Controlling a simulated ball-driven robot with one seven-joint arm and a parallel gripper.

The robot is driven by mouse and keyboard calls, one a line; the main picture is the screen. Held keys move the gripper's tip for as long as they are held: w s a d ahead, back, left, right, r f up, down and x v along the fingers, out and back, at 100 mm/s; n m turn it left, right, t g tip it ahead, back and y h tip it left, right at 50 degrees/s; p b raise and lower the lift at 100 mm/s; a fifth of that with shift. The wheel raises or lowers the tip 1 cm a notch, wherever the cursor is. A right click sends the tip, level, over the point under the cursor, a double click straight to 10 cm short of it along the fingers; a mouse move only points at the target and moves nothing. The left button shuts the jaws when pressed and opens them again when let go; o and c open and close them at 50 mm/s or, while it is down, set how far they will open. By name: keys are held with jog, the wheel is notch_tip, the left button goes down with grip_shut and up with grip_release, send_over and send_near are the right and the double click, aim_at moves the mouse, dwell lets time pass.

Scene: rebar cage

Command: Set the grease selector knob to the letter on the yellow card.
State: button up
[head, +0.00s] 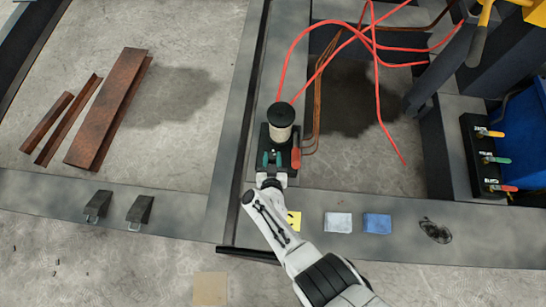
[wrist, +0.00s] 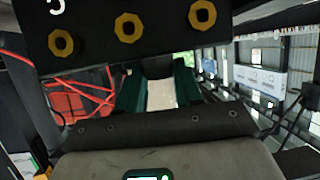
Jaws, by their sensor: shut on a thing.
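My gripper (head: 272,159), with teal fingers, is at the front of the black grease unit (head: 264,136). It is shut on a small dark piece, which looks like the selector knob (wrist: 158,66), seen between the fingers in the wrist view. The knob's pointer and the letters around it cannot be made out. A pale cylinder (head: 281,114) with a dark cap stands on the unit, and an orange-red handle (head: 295,158) is at its right. The yellow card (head: 296,221) lies on the grey beam, partly covered by my arm. Its dark mark is too small to read.
A white card (head: 338,222) and a blue card (head: 377,223) lie right of the yellow one. Red hoses (head: 377,95) loop behind the unit. A valve panel (head: 486,155) stands at right. Rusty steel angles (head: 108,110) lie at left. Two dark wedges (head: 140,208) sit on the beam.

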jog(key=shift+a+m+h+b, duration=0.15)
jog(key=shift+m+h+b, duration=0.55)
jog(key=shift+m+h, duration=0.75)
jog(key=o, duration=1)
jog(key=shift+s+a+r+p, duration=0.1)
jog(key=shift+s+r+p, duration=0.25)
jog(key=shift+s+p, duration=0.15)
jog(key=p+v, duration=0.5)
jog(key=v, duration=0.4)
jog(key=shift+s+a+p, duration=0.15)
jog(key=shift+s+p, duration=0.15)
jog(key=shift+p, duration=0.1)
